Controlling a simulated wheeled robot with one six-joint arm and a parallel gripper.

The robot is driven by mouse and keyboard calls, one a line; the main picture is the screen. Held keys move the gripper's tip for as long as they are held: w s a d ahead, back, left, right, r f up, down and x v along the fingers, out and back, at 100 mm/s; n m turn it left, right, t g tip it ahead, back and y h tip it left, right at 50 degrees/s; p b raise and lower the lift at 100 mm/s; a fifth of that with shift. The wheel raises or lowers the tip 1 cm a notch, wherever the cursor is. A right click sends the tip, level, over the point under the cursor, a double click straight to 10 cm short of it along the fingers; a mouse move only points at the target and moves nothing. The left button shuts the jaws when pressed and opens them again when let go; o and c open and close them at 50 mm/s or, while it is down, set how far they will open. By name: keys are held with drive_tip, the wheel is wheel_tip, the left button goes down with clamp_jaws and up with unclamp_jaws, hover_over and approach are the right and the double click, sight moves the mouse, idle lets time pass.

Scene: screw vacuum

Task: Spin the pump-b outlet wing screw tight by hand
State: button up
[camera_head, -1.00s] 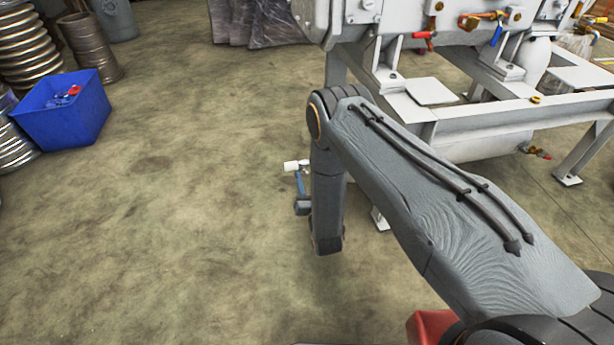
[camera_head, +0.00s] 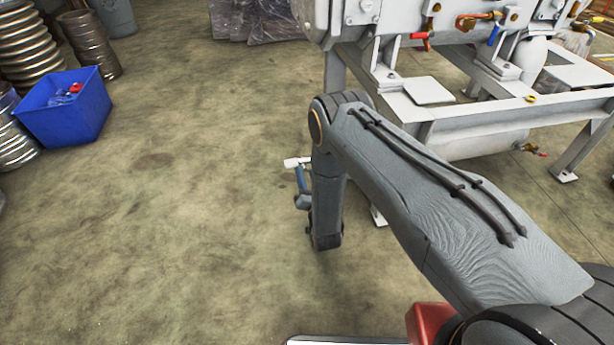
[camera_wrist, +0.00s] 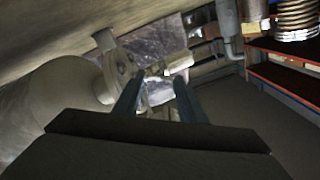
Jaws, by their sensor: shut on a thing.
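My gripper (camera_wrist: 159,80) shows in the wrist view as two blue fingers pointing away from the camera. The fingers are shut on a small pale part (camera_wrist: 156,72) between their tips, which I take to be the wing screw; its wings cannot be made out. A pale round flange (camera_wrist: 112,65) and a thick pale pipe (camera_wrist: 70,88) lie just left of the fingers. In the head view my gripper (camera_head: 300,178) shows only partly beside my forearm, with a white piece (camera_head: 297,162) at its tip. The screw itself cannot be made out there.
A pale framed machine (camera_head: 470,125) with red and blue valve handles stands at the right. A blue bin (camera_head: 62,112) and metal hoses (camera_head: 88,45) stand at the left. The floor between is clear. The wrist view shows orange-edged shelves (camera_wrist: 285,80) at the right.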

drive_tip(key=o, duration=1.1)
drive_tip(key=shift+c, duration=0.2)
drive_tip(key=p+v, duration=0.3)
drive_tip(key=v, duration=0.5)
drive_tip(key=shift+w, duration=0.1)
